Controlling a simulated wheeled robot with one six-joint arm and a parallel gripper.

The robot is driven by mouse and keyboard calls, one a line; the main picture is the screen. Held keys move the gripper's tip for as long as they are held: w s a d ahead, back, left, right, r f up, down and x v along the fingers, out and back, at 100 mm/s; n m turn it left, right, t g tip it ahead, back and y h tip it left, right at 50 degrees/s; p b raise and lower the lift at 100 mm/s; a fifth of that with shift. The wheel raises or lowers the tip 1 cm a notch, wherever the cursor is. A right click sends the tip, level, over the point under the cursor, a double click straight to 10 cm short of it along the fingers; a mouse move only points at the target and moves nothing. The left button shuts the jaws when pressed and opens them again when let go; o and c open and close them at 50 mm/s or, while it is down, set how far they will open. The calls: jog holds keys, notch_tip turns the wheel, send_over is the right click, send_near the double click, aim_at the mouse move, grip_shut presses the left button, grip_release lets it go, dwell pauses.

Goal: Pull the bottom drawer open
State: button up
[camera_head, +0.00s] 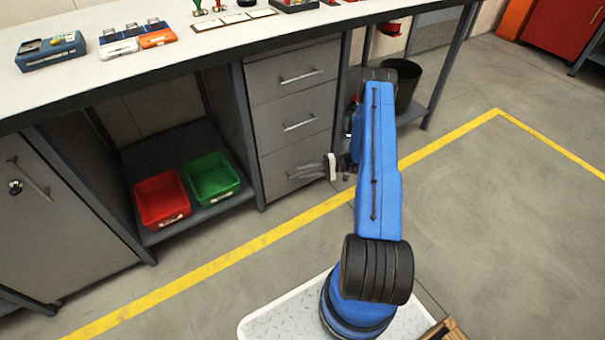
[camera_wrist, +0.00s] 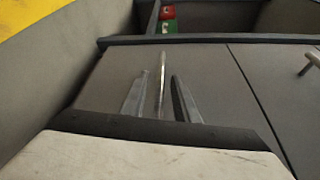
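The bottom drawer (camera_head: 283,178) is the lowest of three grey drawers under the bench, and its front looks flush with the drawers above. Its bar handle (camera_head: 296,176) shows partly beside my gripper (camera_head: 325,167). In the wrist view the bottom drawer front (camera_wrist: 205,75) fills the middle, and its handle (camera_wrist: 162,80) stands between the two fingers of my gripper (camera_wrist: 160,95). The fingers are open, one on each side of the handle, with a narrow gap visible on both sides. My gripper's contact with the drawer front cannot be seen.
The middle drawer (camera_head: 298,122) and top drawer (camera_head: 293,75) are shut above. A red bin (camera_head: 161,199) and a green bin (camera_head: 212,179) sit on the low shelf to the left. A black waste bin (camera_head: 405,85) stands right. The floor before the drawers is clear.

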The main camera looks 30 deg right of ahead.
jog(key=shift+w+a, duration=0.2)
jog(key=shift+a, duration=0.35)
grip_shut()
